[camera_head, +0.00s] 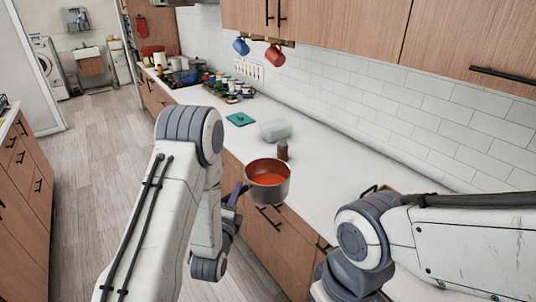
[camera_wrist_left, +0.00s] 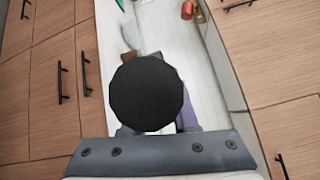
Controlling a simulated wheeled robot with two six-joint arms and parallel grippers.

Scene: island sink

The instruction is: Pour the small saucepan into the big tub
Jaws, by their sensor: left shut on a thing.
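The small saucepan (camera_head: 267,186) is grey and holds red-orange contents. It is held roughly upright in front of the counter's edge. My left gripper (camera_head: 237,193) is shut at the saucepan's left side, where its handle is; the grip is partly hidden by my arm. A clear tub (camera_head: 276,130), which looks like the big tub, stands on the counter beyond the saucepan. In the left wrist view a black round shape (camera_wrist_left: 147,93) hides most of the space between the fingers; I cannot tell what part it is. My right gripper is out of view.
A dark brown jar (camera_head: 282,151) stands on the counter between saucepan and tub. A green flat piece (camera_head: 240,118) lies left of the tub. Several jars (camera_head: 228,87) stand farther back. Bare white counter (camera_head: 330,157) lies to the right. Mugs (camera_head: 275,54) hang on the wall.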

